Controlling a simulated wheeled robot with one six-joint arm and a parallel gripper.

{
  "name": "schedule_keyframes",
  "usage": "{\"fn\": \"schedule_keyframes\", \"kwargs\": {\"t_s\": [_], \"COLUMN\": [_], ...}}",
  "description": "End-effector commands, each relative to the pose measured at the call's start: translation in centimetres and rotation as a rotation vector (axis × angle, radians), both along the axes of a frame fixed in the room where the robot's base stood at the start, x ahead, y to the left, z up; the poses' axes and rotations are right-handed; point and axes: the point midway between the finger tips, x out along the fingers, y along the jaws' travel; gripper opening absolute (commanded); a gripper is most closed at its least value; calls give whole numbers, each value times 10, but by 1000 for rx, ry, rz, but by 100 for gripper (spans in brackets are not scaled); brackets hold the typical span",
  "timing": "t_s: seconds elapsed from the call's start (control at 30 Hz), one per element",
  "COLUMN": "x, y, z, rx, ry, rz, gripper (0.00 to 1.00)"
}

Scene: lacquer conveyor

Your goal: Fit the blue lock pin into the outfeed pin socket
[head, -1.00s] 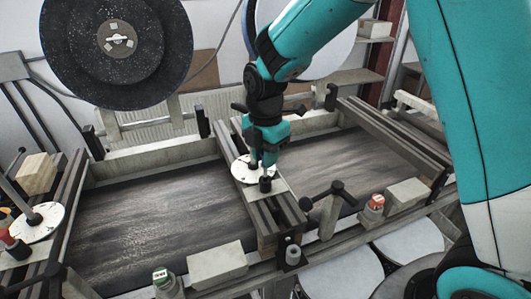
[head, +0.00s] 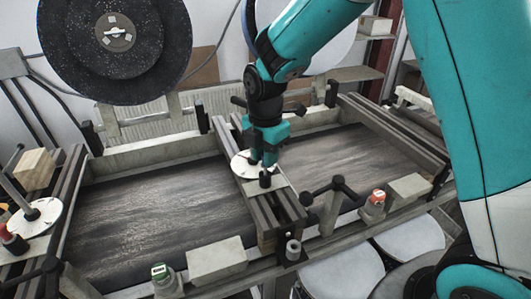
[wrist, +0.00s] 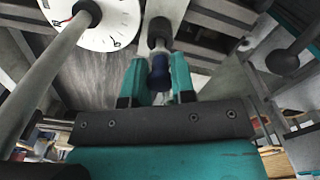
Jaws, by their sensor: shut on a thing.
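The blue lock pin (wrist: 160,73) is between the two teal fingers of my gripper (wrist: 161,82), which is shut on it. In the wrist view a pale grey section (wrist: 158,46) lies just beyond the blue part, in line with a black collar (wrist: 158,27). I cannot tell whether the pin is inside this collar. In the head view my gripper (head: 264,163) points down right above a small black cylinder (head: 265,181) on the middle crossbeam, which may be the outfeed pin socket. The fingers hide the pin there.
A white dial plate (head: 241,163) lies just left of my gripper; it also shows in the wrist view (wrist: 117,26) with a rod close by. A grey cylinder (head: 293,249) sits at the beam's front end.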

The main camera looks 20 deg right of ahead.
Motion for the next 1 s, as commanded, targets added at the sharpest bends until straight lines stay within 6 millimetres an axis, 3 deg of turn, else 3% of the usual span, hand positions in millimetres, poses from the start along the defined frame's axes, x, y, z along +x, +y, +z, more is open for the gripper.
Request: {"fn": "schedule_keyframes", "kwargs": {"t_s": [0.9, 0.93, 1.0], "x": [0, 0, 0], "y": [0, 0, 0], "z": [-24, -23, -23], "rx": [0, 0, 0], "ry": [-1, -1, -1], "rz": [0, 0, 0], "gripper": [1, 28, 44]}}
